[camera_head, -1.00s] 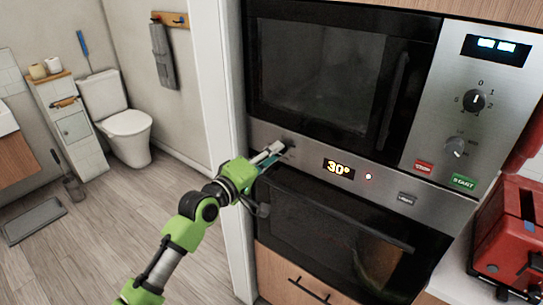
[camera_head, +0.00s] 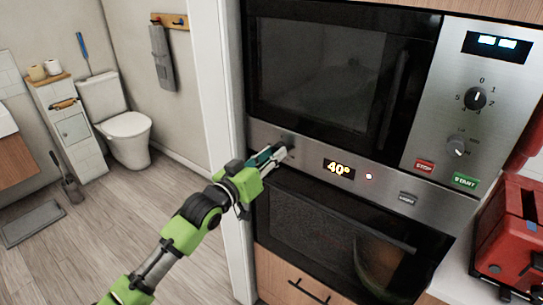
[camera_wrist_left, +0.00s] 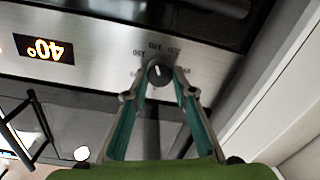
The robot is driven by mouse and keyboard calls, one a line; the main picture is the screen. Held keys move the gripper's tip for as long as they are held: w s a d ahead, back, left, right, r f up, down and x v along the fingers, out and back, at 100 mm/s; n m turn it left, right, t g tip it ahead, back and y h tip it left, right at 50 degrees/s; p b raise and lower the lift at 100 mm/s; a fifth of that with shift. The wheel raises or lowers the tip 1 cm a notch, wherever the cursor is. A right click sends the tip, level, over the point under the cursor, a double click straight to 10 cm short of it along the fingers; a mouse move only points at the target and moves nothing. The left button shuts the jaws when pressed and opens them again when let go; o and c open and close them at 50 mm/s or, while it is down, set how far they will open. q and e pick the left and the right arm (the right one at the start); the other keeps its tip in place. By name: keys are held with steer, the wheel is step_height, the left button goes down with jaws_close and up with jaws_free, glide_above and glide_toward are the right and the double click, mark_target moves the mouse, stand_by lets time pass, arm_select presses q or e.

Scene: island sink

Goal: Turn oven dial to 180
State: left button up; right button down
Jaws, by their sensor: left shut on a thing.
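The oven dial (camera_wrist_left: 158,74) is a small dark round knob on the steel control panel, with printed numbers around it in the left wrist view. In the head view the dial (camera_head: 288,141) is partly hidden by my gripper. My left gripper (camera_head: 280,152) is at the dial, and its two teal-lined fingers (camera_wrist_left: 159,80) are shut on the dial from both sides. The oven display (camera_head: 339,169) reads 40°, and it shows upside down in the left wrist view (camera_wrist_left: 44,49). My right gripper is not in view.
A microwave (camera_head: 318,75) with its own knobs and buttons sits above the oven panel. The dark oven door (camera_head: 320,222) is below. A white door frame (camera_head: 226,110) stands close at the left of the oven. A red appliance (camera_head: 510,240) is at the right.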

arm_select(q)
steer(key=shift+f+m, duration=0.1)
steer(key=shift+m, duration=0.8)
steer(key=o, duration=1.1)
steer(key=v, duration=1.2)
